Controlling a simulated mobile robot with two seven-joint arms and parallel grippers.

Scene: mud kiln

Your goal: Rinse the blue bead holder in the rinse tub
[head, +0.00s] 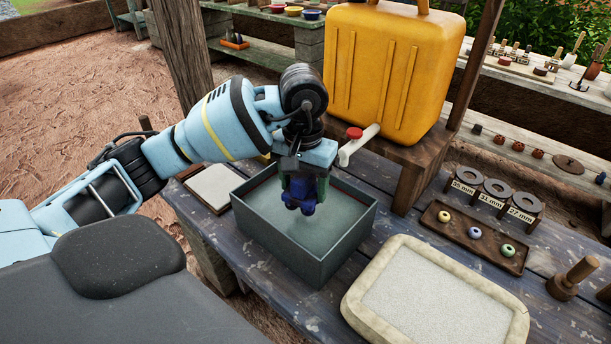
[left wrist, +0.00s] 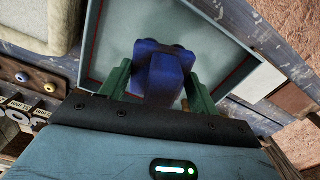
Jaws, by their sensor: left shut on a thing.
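My left gripper (head: 303,184) reaches in from the left and hangs over the rinse tub, pointing down. It is shut on the blue bead holder (head: 300,200), which sits between the green fingers, also clear in the left wrist view (left wrist: 160,72). The rinse tub (head: 322,270) is a grey-green open box on the table with a red line around its inner wall. The holder appears at or near the tub's opening; I cannot tell whether it touches the water. My right gripper is not in view.
A yellow jug (head: 390,75) with a red-knobbed spout (head: 357,146) stands behind the tub on a wooden stand. A framed pale tray (head: 352,300) is at front right. A bead tray (head: 437,229) and ring gauges (head: 496,190) lie right. A pale tile (head: 212,187) lies left.

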